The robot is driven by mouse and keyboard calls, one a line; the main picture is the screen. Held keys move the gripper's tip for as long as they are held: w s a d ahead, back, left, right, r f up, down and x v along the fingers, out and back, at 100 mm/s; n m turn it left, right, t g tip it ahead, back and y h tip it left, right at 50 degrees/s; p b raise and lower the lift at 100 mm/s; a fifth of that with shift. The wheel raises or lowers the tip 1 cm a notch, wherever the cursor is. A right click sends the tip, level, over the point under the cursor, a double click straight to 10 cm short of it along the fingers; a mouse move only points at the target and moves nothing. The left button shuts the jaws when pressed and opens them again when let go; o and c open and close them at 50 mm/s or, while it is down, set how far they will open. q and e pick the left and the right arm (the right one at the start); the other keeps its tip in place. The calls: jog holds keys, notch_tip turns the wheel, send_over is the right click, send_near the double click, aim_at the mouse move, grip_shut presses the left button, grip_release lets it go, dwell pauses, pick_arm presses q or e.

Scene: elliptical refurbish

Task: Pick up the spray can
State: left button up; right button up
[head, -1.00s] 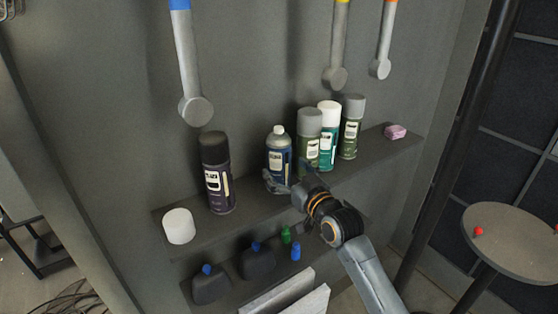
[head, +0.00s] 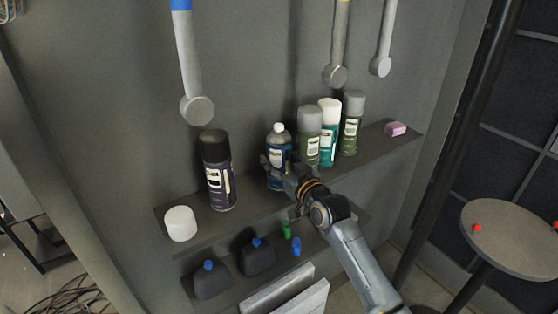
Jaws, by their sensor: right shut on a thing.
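A blue spray can (head: 278,144) with a white cap stands upright on the upper shelf (head: 245,218), between a black spray can (head: 217,172) on its left and a group of green and teal cans on its right. My right gripper (head: 277,170) comes in from the lower right and is shut on the blue can around its middle. The gripper hides part of the can's lower body. The can's base looks at or close to shelf level; I cannot tell if it touches. My left gripper is not in view.
Close to the right of the held can stand a green can (head: 309,130), a teal can (head: 328,125) and another green can (head: 352,125). A white cylinder (head: 180,223) and a pink block (head: 396,129) sit at the shelf ends. Dark bottles (head: 211,281) stand below.

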aim_at(279, 148)
jog(key=shift+r, duration=0.1)
jog(key=shift+r+b, duration=0.3)
jog(key=shift+r, duration=0.15)
notch_tip(279, 148, up, 2)
jog(key=shift+s+r+b, duration=0.1)
jog(key=shift+r+b, duration=0.05)
jog(key=shift+b, duration=0.35)
jog(key=s+d+r+b, duration=0.2)
jog(key=s+r, duration=0.7)
jog(key=s, duration=0.4)
jog(key=shift+s+r, duration=0.35)
